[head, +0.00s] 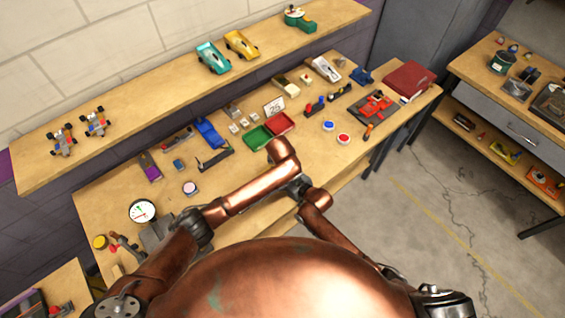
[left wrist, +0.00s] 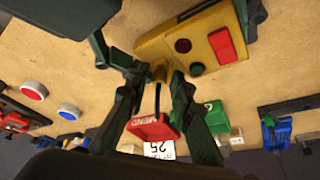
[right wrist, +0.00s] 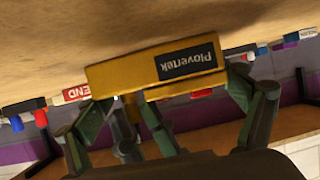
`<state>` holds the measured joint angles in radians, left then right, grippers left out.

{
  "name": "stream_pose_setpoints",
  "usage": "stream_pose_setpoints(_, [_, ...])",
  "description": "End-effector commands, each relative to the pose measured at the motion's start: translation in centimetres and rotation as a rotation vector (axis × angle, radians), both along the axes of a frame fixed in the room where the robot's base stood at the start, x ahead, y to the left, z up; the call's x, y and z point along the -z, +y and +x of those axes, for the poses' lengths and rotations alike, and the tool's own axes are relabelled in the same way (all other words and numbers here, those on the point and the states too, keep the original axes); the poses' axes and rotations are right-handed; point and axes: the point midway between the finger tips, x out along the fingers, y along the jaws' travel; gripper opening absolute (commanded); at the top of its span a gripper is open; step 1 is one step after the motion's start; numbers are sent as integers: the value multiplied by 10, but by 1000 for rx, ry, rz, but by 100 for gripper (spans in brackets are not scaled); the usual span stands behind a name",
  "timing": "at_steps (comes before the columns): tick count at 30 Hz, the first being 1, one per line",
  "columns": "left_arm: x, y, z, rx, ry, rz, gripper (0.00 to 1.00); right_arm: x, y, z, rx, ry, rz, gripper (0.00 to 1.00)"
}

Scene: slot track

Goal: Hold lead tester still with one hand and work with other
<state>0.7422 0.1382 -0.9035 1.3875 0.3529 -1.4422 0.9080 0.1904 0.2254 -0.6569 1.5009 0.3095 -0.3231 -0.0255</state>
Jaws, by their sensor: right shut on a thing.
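The lead tester is a yellow box with a red rocker switch, a dark red round part and a green round part in the left wrist view (left wrist: 178,42). Its dark label shows in the right wrist view (right wrist: 150,72). My right gripper (right wrist: 168,92) is shut on the tester, one finger at each end. My left gripper (left wrist: 159,80) is open, its fingertips apart on either side of a small brass knob (left wrist: 159,71) at the tester's edge. A thin black piece (left wrist: 157,98) shows below the knob. In the head view my arms hide both grippers and the tester.
On the bench (head: 325,165) are a red tray (head: 280,122), a green tray (head: 257,138), a calendar card (head: 274,106), blue and red buttons (head: 343,139) and a round gauge (head: 142,211). Model cars stand on the shelf behind. Bare wood lies between the buttons and my arms.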

Motion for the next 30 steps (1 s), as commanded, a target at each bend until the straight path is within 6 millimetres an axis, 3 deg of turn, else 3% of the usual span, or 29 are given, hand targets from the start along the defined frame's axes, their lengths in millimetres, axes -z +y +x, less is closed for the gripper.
stream_pose_setpoints(5, [0,0,0,0,0,-1,21,0,0,0,0,1,1,68])
stream_pose_setpoints(14, [0,0,0,0,0,-1,0,0,0,0,0,1,1,68])
stream_pose_setpoints(19, [-1,-1,0,0,0,-1,0,0,0,0,0,1,1,68])
stream_pose_setpoints(20, [-1,-1,0,0,0,-1,9,0,0,0,0,1,1,68])
stream_pose_setpoints(24, [-1,-1,0,1,-1,-1,0,0,0,0,0,1,1,68])
stream_pose_setpoints(30, [-1,-1,0,1,-1,-1,0,0,0,0,0,1,0,68])
